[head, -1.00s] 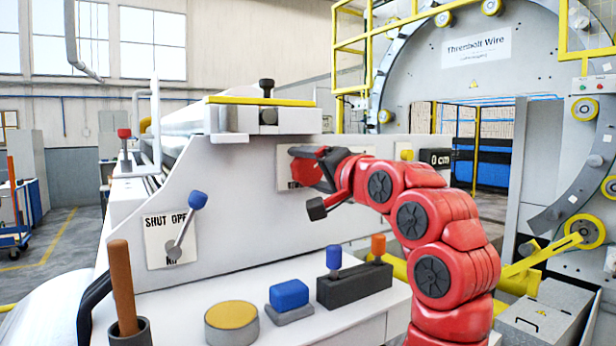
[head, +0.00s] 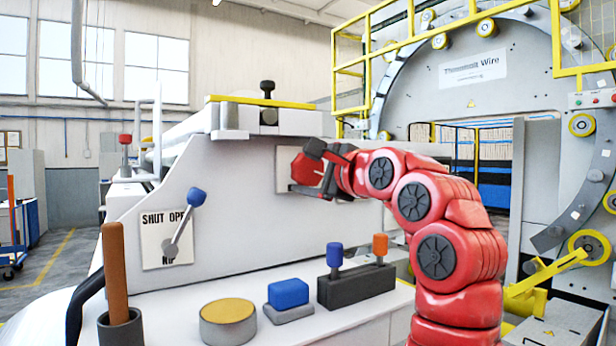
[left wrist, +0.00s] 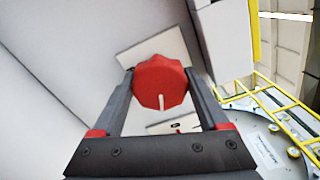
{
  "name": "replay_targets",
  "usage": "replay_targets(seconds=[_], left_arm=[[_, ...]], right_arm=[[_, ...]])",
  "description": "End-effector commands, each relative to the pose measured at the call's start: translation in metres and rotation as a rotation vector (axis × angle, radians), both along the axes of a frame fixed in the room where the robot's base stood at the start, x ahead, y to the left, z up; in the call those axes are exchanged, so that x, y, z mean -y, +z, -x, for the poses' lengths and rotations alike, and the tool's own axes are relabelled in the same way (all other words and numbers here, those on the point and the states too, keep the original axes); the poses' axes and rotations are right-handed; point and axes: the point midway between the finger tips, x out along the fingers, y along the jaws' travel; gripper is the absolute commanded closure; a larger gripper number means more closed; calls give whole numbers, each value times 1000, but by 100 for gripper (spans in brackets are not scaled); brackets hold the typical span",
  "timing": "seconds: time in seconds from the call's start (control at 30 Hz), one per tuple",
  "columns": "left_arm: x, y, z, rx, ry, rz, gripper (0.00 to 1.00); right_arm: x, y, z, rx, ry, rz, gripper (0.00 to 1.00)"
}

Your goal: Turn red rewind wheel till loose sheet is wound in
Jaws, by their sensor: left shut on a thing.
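The red rewind wheel (head: 304,171) sits on a pale plate on the machine's white side panel. It is a faceted knob with a white line, which shows in the left wrist view (left wrist: 160,82). My left gripper (head: 318,172) is shut on the wheel, with one dark finger on either side of it. In the left wrist view the white line points down toward the gripper's palm. The plate's lettering is mostly hidden. I cannot make out the loose sheet. My right gripper is not in view.
A blue-knobbed lever (head: 197,197) stands on the SHUT OFF plate (head: 155,226). On the ledge are a brown-handled stick (head: 115,270) in a cup, a yellow-topped button (head: 228,312), a blue button (head: 288,292) and a two-lever box (head: 355,287). A large ring machine (head: 520,95) stands behind.

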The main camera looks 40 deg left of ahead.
Motion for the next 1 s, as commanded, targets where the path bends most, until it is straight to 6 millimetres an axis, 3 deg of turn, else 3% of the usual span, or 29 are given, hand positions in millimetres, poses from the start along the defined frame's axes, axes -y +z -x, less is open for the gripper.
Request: replay_targets(seconds=[0.4, 0.9, 0.93, 1.0], left_arm=[[0, -1, 0, -158, -1, -63, 79], [0, -1, 0, -175, -1, -70, 79], [0, -1, 0, -175, -1, -69, 21], [0, -1, 0, -175, -1, -70, 9]], right_arm=[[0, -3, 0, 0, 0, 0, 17], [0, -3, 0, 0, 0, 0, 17], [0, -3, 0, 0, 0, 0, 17], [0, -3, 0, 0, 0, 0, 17]])
